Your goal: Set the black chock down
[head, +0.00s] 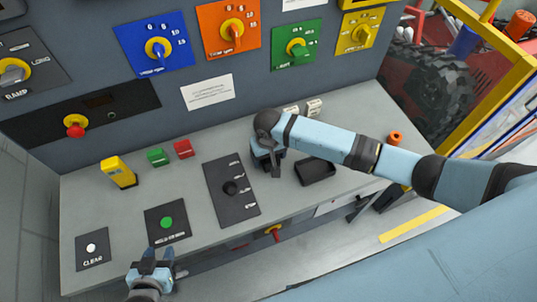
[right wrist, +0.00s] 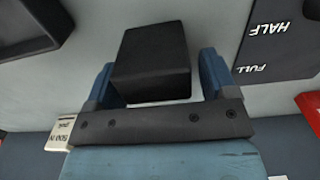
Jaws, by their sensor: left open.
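The black chock (right wrist: 152,60) is a dark block between the two blue fingers of my right gripper (right wrist: 160,80) in the right wrist view. It sits against the left finger there; a thin strip shows beside the right finger. In the head view my right gripper (head: 270,162) points down over the console top, left of a black open tray (head: 309,181). The chock is mostly hidden there by the gripper, and I cannot tell whether its underside touches the surface. My left gripper (head: 152,260) is open and empty at the console's front edge, near the green button.
The grey console top (head: 200,182) carries a black slider plate (head: 233,205), a yellow device (head: 119,172), green (head: 157,157) and red (head: 183,149) blocks and a green button (head: 167,222). An upright panel with coloured dial plates (head: 228,45) stands behind.

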